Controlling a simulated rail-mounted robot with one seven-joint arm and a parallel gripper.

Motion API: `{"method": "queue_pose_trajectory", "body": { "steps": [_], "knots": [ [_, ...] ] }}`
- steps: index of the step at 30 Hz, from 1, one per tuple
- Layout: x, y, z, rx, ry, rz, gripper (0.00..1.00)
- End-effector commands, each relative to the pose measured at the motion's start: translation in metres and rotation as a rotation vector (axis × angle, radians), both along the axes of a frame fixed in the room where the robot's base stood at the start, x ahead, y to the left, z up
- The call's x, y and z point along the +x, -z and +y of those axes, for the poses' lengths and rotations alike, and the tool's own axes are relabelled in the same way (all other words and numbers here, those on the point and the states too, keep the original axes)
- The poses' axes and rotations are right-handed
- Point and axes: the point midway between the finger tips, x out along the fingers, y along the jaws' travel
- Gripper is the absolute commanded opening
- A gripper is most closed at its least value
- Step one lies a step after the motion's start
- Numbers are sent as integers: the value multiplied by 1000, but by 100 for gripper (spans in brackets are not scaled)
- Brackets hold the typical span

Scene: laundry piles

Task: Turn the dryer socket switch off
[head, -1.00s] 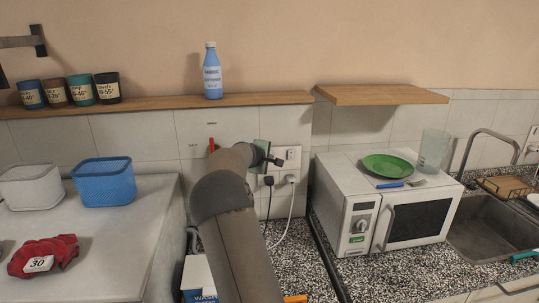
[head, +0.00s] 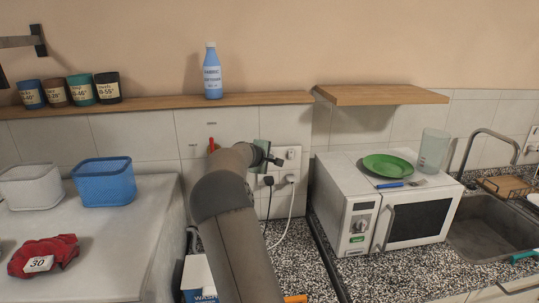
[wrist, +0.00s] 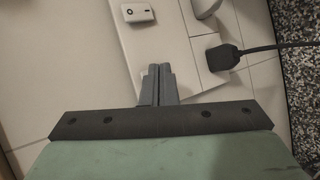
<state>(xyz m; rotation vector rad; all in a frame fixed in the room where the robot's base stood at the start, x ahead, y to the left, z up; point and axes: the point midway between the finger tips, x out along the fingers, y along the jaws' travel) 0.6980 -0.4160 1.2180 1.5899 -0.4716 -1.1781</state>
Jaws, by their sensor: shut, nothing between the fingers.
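A white wall socket panel (head: 293,153) is behind my gripper in the head view. A black plug (head: 268,181) and a white plug (head: 292,178) sit in its lower part, with cords hanging down. My gripper (head: 277,161) is shut and empty in front of the panel. In the wrist view the closed fingertips (wrist: 159,70) overlap the white panel (wrist: 150,45), left of the black plug (wrist: 222,58). I cannot tell whether they touch it. Which switch is the dryer's, and its position, cannot be read; the fingers may hide it.
A red lever (head: 211,145) is on the wall left of my arm. A microwave (head: 385,205) with a green plate (head: 389,165) stands right of the sockets. A wooden shelf (head: 150,102) with a blue bottle (head: 212,75) runs above. A small white fitting (wrist: 137,12) is beyond the fingers.

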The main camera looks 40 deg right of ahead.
Motion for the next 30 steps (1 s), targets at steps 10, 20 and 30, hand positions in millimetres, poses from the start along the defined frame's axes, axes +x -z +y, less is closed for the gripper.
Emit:
{"method": "queue_pose_trajectory", "body": {
  "steps": [10,20,30],
  "knots": [
    [0,0,0,0,0,0,0],
    [6,0,-3,0,0,1,0],
    [8,-1,-4,0,0,0,0]
  ]
}}
